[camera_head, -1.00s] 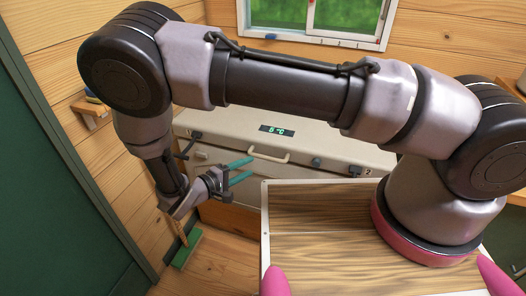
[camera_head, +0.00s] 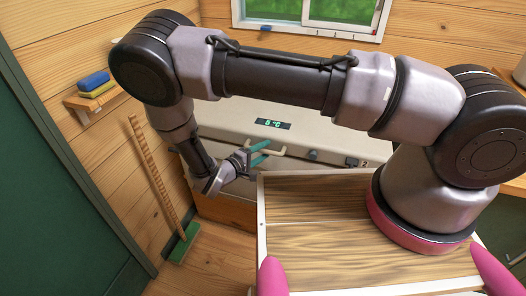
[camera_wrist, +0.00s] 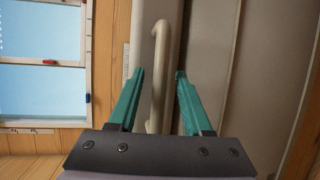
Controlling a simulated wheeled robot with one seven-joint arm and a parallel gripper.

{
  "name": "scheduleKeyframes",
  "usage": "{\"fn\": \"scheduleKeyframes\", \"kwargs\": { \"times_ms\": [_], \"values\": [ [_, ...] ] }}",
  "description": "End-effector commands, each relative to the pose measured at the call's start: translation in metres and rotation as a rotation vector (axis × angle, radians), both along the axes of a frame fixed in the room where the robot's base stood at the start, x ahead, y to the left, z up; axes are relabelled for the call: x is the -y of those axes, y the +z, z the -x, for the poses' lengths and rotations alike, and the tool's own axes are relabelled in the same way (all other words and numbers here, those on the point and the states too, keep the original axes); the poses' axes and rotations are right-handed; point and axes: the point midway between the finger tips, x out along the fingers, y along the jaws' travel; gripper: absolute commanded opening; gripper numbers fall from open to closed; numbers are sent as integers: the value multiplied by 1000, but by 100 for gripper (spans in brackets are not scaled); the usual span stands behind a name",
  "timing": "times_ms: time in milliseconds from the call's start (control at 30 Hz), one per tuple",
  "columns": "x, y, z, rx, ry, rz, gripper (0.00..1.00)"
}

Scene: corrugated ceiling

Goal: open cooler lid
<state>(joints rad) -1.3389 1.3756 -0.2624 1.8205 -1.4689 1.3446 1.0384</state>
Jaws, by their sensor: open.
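The cooler (camera_head: 315,130) is a long cream chest against the back wall, with a lit green display on its lid. Its lid handle (camera_wrist: 158,75) is a cream bar, upright in the wrist view; part of it also shows in the head view (camera_head: 276,152). My gripper (camera_wrist: 158,75) is open, its two teal fingers on either side of the handle. The near end of the handle lies between the fingers. I cannot tell whether either finger touches it. In the head view my gripper (camera_head: 264,153) is at the cooler's front, left of its middle.
A wood-topped surface with a white edge (camera_head: 261,225) lies right of my gripper. A green broom (camera_head: 183,243) leans at the left wall below a small shelf (camera_head: 95,98) with sponges. A window (camera_head: 325,12) is above the cooler.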

Motion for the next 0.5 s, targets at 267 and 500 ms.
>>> {"fn": "scheduleKeyframes", "kwargs": {
  "times_ms": [267, 500],
  "values": [
    [0, 0, 0, 0, 0, 0, 19],
    [0, 0, 0, 0, 0, 0, 0]
  ]
}}
